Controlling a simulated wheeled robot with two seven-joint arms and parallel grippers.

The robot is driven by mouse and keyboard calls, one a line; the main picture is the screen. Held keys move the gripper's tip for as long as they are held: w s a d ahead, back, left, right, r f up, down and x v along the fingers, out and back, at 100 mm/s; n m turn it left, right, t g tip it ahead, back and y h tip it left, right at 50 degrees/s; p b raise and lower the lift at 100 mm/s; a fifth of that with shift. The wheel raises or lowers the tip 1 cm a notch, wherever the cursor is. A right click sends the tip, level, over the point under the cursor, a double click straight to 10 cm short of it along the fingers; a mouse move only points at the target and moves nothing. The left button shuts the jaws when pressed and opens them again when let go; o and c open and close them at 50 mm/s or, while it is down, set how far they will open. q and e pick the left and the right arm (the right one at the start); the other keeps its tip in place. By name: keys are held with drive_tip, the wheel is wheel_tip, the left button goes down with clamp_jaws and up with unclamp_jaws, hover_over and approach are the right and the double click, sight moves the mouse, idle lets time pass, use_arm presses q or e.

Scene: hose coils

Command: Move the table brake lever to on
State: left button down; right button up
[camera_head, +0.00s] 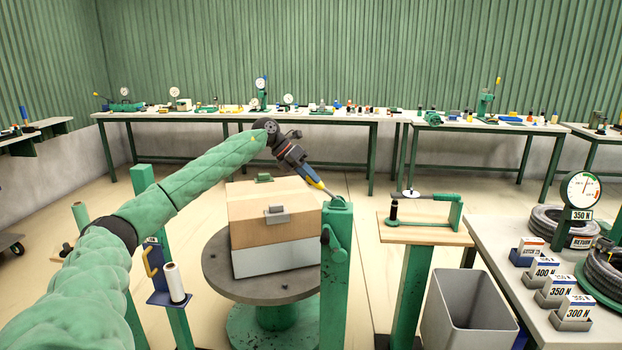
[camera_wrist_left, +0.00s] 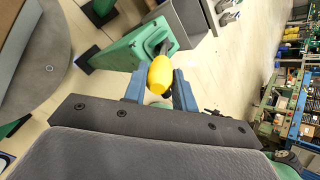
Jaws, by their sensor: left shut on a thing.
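The brake lever's yellow grip (camera_head: 313,180) shows at the top of a green post (camera_head: 336,265) in the head view. In the left wrist view the yellow grip (camera_wrist_left: 160,75) sits between the two blue fingers, with the green post top (camera_wrist_left: 135,48) just beyond it. My left gripper (camera_head: 316,183) is shut on this grip, and the lever leans up and left from the post top. The round grey turntable (camera_head: 222,275) stands left of the post and carries a cardboard box (camera_head: 262,212) on a pale lower box. No on or off marking is readable. My right gripper is not in view.
A grey bin (camera_head: 467,310) and a small wooden-topped stand (camera_head: 425,235) are right of the post. A table with hose coils (camera_head: 602,272), a dial gauge (camera_head: 581,190) and labelled blocks is at the right. Workbenches line the back wall.

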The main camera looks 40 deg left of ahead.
use_arm(q)
drive_tip(key=shift+f, duration=0.3)
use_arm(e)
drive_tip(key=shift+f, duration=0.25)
use_arm(q)
drive_tip(key=c, duration=1.1)
unclamp_jaws()
drive_tip(key=shift+s+a, duration=0.1)
drive_tip(key=shift+a, duration=0.1)
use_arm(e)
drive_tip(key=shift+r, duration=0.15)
use_arm(q)
drive_tip(key=shift+r, duration=0.1)
drive_tip(key=shift+r, duration=0.1)
drive_tip(key=b+v, duration=0.1)
drive_tip(key=v, duration=0.6)
drive_tip(key=shift+s+a+b, duration=0.15)
drive_tip(key=shift+a+b, duration=0.15)
drive_tip(key=shift+b, duration=0.05)
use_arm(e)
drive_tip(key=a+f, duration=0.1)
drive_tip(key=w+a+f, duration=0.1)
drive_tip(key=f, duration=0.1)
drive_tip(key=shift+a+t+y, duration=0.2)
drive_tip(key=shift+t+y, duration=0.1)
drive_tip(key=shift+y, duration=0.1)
